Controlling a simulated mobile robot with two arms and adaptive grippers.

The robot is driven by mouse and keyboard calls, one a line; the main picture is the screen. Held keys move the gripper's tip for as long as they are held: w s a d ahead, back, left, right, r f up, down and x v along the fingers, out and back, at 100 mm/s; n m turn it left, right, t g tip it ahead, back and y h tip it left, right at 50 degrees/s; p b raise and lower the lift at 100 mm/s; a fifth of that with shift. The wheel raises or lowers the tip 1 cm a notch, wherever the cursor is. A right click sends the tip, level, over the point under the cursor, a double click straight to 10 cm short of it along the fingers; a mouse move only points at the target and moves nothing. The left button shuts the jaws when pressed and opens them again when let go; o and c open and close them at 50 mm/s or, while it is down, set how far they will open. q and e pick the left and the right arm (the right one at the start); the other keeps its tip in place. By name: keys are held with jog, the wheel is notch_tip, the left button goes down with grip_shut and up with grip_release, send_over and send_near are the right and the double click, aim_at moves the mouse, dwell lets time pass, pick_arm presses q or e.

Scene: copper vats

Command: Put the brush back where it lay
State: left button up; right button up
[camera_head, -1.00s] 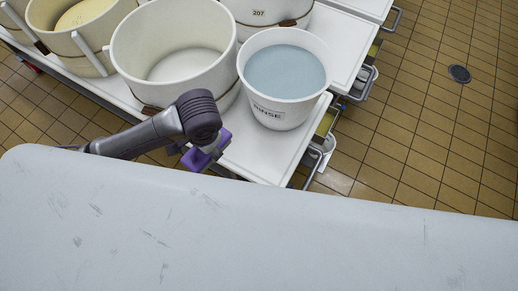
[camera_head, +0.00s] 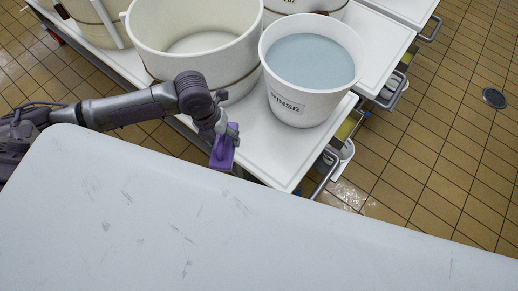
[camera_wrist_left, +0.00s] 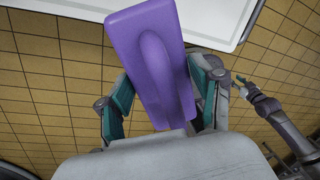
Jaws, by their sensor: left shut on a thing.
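The brush is a purple block (camera_head: 222,153) with a raised grip. My left gripper (camera_head: 227,131) is shut on it and holds it in the air at the near edge of the white cart top (camera_head: 262,150), left of the rinse bucket. In the left wrist view the brush (camera_wrist_left: 150,60) sits between the two teal-and-grey fingers, a white surface edge beyond it. Its underside is hidden. A grey arm (camera_wrist_left: 280,122), seemingly my right one, shows at the right of that view; its gripper is too small to read.
The white bucket marked RINSE (camera_head: 311,72) holds bluish water. A large cream vat (camera_head: 195,45) stands left of it. A pale scuffed surface (camera_head: 200,230) fills the foreground, bare. Pull handles (camera_head: 330,172) stick out at the cart's right side. Tiled floor lies beyond.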

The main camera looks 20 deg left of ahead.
pick_arm(q)
jog(key=shift+w+f+m, duration=0.15)
jog(key=shift+f+m, duration=0.2)
jog(key=shift+m, duration=0.45)
jog(key=w+d+f, duration=0.2)
jog(key=w, duration=0.1)
jog(key=w+d+f, duration=0.2)
jog(key=d, duration=0.1)
jog(key=w+d+f+b, duration=0.1)
jog(key=w+d+f, duration=0.1)
jog(key=w, duration=0.1)
jog(key=shift+w+d+f, duration=0.2)
jog(key=shift+w+f, duration=0.15)
jog(key=shift+f, duration=2.05)
jog(key=shift+f, duration=0.1)
jog(key=o, duration=1.2)
notch_tip(320, 180, up, 12)
jog(key=a, duration=0.2)
jog(key=shift+p, duration=0.45)
